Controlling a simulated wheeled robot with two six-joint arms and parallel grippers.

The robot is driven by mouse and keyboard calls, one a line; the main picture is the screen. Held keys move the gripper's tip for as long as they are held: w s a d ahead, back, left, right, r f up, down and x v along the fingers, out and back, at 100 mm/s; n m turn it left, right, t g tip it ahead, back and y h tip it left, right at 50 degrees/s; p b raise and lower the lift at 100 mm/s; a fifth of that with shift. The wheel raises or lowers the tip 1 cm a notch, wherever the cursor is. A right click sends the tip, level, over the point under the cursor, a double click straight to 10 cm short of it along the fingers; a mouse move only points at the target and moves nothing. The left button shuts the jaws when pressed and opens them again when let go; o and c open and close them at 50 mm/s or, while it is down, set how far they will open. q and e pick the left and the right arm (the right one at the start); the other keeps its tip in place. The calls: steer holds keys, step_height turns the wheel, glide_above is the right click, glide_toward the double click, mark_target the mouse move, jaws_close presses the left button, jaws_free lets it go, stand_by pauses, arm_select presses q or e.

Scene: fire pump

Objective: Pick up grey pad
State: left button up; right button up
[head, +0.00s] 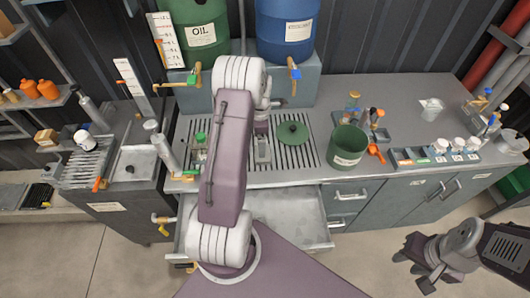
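I cannot pick out the grey pad for certain; many surfaces here are grey, and my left arm hides part of the counter. My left gripper (262,152) points down over the slotted drain grate (297,156), between the arm and the green round lid (292,133). It is small and partly covered by the arm, so its finger gap and any held thing are unclear. My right gripper (424,272) is low at the bottom right, over the floor and away from the counter. Its fingers are spread apart with nothing between them.
A green bucket (347,146) stands right of the grate. An open drawer (289,218) juts out below the counter. Green (199,32) and blue (287,28) drums stand at the back. A row of small jars (457,146) is at the right. The counter's right middle is mostly clear.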

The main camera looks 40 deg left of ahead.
arm_select(q)
steer(key=f, duration=0.3)
steer(key=shift+s+a+p, duration=0.25)
steer(key=shift+a+p, duration=0.05)
steer(key=f+p, duration=0.1)
steer(key=f, duration=0.3)
steer(key=shift+w+f+p, duration=0.15)
steer(key=shift+w+p, duration=0.05)
steer(key=shift+p, duration=0.15)
steer(key=shift+a+f, duration=0.2)
steer(key=shift+f, duration=0.35)
steer(key=shift+d, duration=0.1)
steer(key=c, duration=1.4)
steer(key=shift+o, duration=0.2)
step_height(320, 180, up, 4)
steer(key=shift+w+d+r+b, duration=0.1)
steer(key=shift+w+r+b, duration=0.05)
steer(key=shift+b, duration=0.7)
steer(key=w+d+r+b, duration=0.2)
steer(key=w+d+r, duration=0.4)
steer(key=d, duration=0.3)
steer(key=shift+d+r, duration=0.3)
steer(key=shift+r, duration=0.15)
steer(key=o, duration=0.9)
steer(key=shift+c, duration=0.2)
steer(key=c, duration=0.6)
